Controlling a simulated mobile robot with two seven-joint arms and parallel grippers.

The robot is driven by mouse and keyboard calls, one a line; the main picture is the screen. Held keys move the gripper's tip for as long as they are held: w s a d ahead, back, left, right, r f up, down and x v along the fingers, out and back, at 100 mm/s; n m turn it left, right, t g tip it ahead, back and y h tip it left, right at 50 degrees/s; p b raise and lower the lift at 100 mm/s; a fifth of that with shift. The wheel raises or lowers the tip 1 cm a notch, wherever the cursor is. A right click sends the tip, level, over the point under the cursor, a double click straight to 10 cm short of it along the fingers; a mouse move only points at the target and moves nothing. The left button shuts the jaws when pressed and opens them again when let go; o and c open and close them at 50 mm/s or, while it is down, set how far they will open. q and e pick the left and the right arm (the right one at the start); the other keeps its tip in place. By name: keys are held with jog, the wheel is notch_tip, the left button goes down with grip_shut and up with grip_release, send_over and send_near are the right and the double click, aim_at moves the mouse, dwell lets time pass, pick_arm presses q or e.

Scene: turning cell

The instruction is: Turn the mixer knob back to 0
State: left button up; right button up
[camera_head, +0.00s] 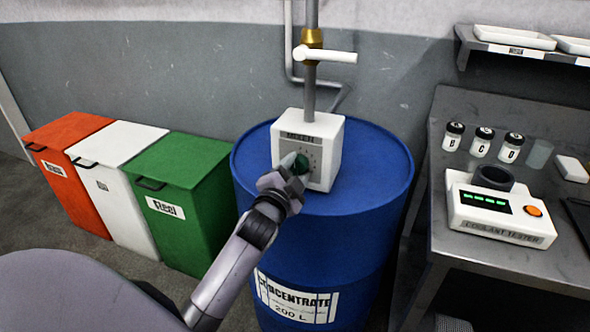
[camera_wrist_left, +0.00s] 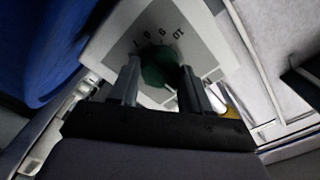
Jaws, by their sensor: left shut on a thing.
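The mixer (camera_head: 325,148) is a white box on top of the blue concentrate drum (camera_head: 375,190). Its green knob (camera_head: 299,165) is on the front face, partly hidden behind my left gripper (camera_head: 289,172). The left wrist view shows the green knob (camera_wrist_left: 158,66) between the two fingers of my left gripper (camera_wrist_left: 158,82), which is shut on it. Printed numbers show on the dial around the knob. The knob's pointer is too small and covered to read. My right gripper is not in view.
A grey pipe (camera_head: 311,90) with a brass fitting and white lever (camera_head: 330,55) rises above the mixer. Orange, white and green bins (camera_head: 180,160) stand at left. At right, a metal bench (camera_head: 470,110) holds a coolant tester (camera_head: 500,215) and small jars.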

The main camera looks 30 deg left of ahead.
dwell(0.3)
pick_arm(q)
jog(key=o, duration=1)
jog(key=shift+o, duration=0.2)
jog(key=v, duration=0.7)
jog(key=s+d+f+n+g+h, duration=0.3)
jog(key=s+d+f, duration=0.3)
jog(key=s+f, duration=0.3)
jog(key=s+d+f+n+g+h, duration=0.2)
jog(key=s+d+f, duration=0.4)
jog(key=s+f, duration=0.4)
notch_tip(320, 180, down, 4)
jog(key=shift+s+d+n+g+h+p, duration=0.25)
jog(key=shift+n+g+h+p, duration=0.15)
jog(key=shift+g+h, duration=0.45)
